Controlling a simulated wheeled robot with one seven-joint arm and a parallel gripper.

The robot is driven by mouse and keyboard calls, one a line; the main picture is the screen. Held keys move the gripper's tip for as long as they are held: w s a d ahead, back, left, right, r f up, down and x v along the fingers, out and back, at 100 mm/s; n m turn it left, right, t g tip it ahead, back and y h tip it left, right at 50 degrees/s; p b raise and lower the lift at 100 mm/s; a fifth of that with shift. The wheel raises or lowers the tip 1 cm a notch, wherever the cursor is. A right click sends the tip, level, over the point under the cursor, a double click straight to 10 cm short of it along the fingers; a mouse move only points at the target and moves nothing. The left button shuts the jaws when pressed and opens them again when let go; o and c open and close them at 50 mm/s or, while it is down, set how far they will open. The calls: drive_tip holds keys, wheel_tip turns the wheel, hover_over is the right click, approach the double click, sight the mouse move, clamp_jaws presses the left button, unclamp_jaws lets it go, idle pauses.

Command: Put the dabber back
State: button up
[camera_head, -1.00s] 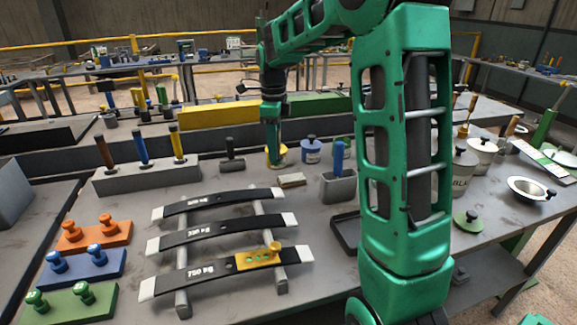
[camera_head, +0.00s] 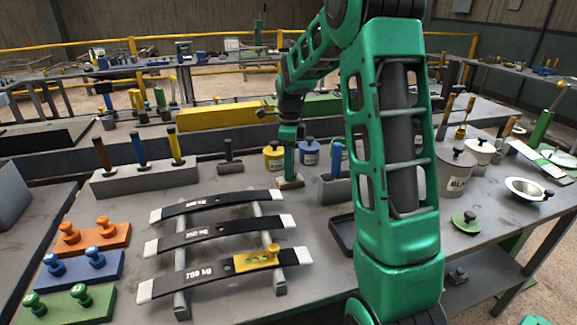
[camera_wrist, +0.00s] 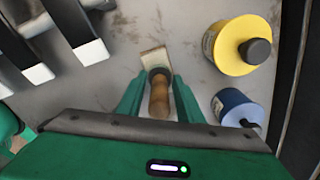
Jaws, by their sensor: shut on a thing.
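My gripper (camera_wrist: 158,92) is shut on a wooden-handled tool (camera_wrist: 159,95), which I take to be the dabber; it has a dark collar at its far end. In the head view my gripper (camera_head: 289,178) is low over a small tan pad (camera_head: 291,184), which also shows just beyond the collar in the wrist view (camera_wrist: 153,60). I cannot tell whether the dabber touches the pad. A yellow pot (camera_head: 274,159) with a dark knob stands just behind, and a blue pot (camera_head: 309,155) is right of it; both show in the wrist view. The dabber's tip is hidden.
A grey holder (camera_head: 334,188) with a blue-handled tool stands close at right. Black spring bars (camera_head: 215,235) with white ends lie on a rack at the front left. A hammer-like tool (camera_head: 230,162) and a grey block (camera_head: 143,180) with three handles are left.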

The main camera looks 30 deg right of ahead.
drive_tip(key=o, duration=1.1)
drive_tip(key=shift+c, duration=0.2)
